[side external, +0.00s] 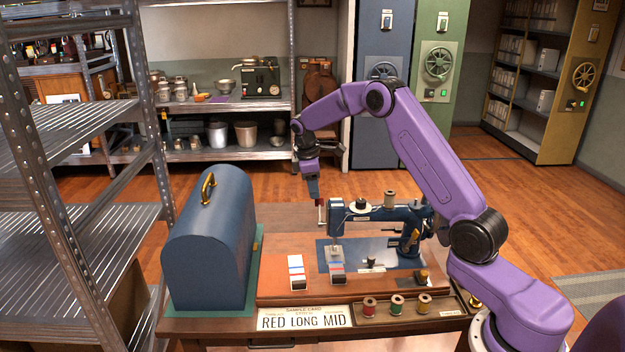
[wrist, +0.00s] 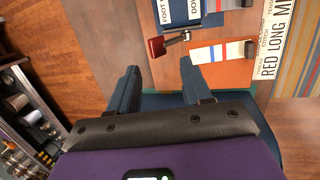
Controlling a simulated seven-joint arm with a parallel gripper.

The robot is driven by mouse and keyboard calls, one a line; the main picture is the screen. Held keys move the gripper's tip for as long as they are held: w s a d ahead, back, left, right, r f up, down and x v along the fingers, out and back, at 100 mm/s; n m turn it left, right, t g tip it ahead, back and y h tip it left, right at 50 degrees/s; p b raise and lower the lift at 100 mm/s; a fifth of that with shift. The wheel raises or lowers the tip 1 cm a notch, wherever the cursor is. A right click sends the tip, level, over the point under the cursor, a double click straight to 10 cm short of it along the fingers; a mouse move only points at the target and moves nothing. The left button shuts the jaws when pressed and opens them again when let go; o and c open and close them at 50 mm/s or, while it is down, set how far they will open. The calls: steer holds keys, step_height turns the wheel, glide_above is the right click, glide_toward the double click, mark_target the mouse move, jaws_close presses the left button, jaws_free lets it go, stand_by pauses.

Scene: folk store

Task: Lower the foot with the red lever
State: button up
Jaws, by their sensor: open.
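A dark blue sewing machine (side external: 405,218) stands on a brown wooden table. The red lever (wrist: 156,47) is a red tab on a metal arm at the machine's head; in the side view a red bit (side external: 320,202) shows just under my fingertips. Labels beside it in the wrist view read "FOOT" and what looks like "DOWN". My gripper (wrist: 159,66) is open, its two blue fingers apart, with the lever just beyond and between the tips. From the side my gripper (side external: 316,194) points down, left of the machine head. The foot (side external: 336,252) is small; its height is unclear.
A blue domed case (side external: 210,240) with a brass handle stands left on the table. Fabric swatches (side external: 297,272), a "RED LONG MID" card (side external: 305,318) and a spool tray (side external: 400,314) lie at the front. Metal shelving (side external: 75,180) rises at the left.

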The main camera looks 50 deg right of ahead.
mark_target(317, 202)
steer(key=shift+x, duration=2.4)
steer(key=shift+d+f, duration=0.1)
steer(key=shift+f, duration=0.2)
steer(key=shift+s, duration=0.1)
